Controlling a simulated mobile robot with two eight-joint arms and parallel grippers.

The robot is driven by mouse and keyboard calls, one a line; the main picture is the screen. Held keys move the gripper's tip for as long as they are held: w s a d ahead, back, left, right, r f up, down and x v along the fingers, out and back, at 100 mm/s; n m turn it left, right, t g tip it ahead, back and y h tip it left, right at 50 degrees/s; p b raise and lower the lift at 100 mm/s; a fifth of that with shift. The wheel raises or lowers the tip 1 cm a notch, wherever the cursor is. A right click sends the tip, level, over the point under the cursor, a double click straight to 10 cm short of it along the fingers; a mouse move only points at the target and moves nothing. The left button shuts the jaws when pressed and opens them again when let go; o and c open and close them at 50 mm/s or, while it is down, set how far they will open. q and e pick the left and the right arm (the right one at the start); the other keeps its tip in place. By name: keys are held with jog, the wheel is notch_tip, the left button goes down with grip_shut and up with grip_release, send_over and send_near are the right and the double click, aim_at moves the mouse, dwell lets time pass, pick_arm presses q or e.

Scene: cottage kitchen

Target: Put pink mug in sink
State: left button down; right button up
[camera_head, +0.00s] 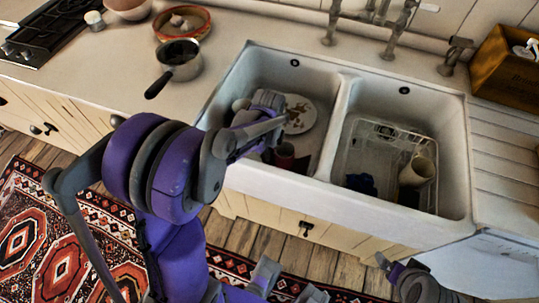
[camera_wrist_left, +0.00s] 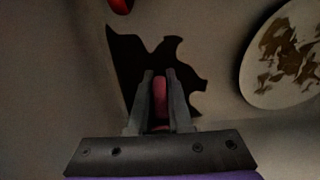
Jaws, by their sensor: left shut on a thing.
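My left arm reaches over the front of the sink (camera_head: 335,172) into its left basin. In the left wrist view my left gripper (camera_wrist_left: 160,78) is shut on the pink mug (camera_wrist_left: 160,96), of which only a narrow strip shows between the fingers. The gripper's shadow falls on the pale basin surface close by. In the head view the arm hides the fingertips. A dark red piece (camera_head: 284,155) shows below the wrist in the left basin; I cannot tell whether it is the held mug.
A patterned plate (camera_head: 300,113) lies in the left basin, right of the gripper in the wrist view (camera_wrist_left: 288,55). The right basin holds a rack (camera_head: 385,135) and a cream cup (camera_head: 417,172). A saucepan (camera_head: 180,60) stands left of the sink. Taps (camera_head: 395,35) rise behind.

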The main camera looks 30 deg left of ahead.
pick_arm(q)
jog(key=shift+f, duration=1.6)
jog(key=shift+f+b, duration=0.2)
jog(key=shift+b, duration=0.15)
jog(key=c, duration=0.8)
grip_release()
jog(key=shift+c, duration=0.2)
jog(key=shift+r, duration=0.1)
jog(key=shift+r, duration=0.3)
notch_tip(320, 180, up, 12)
jog(key=shift+f+p, duration=0.15)
jog(key=shift+p, duration=0.85)
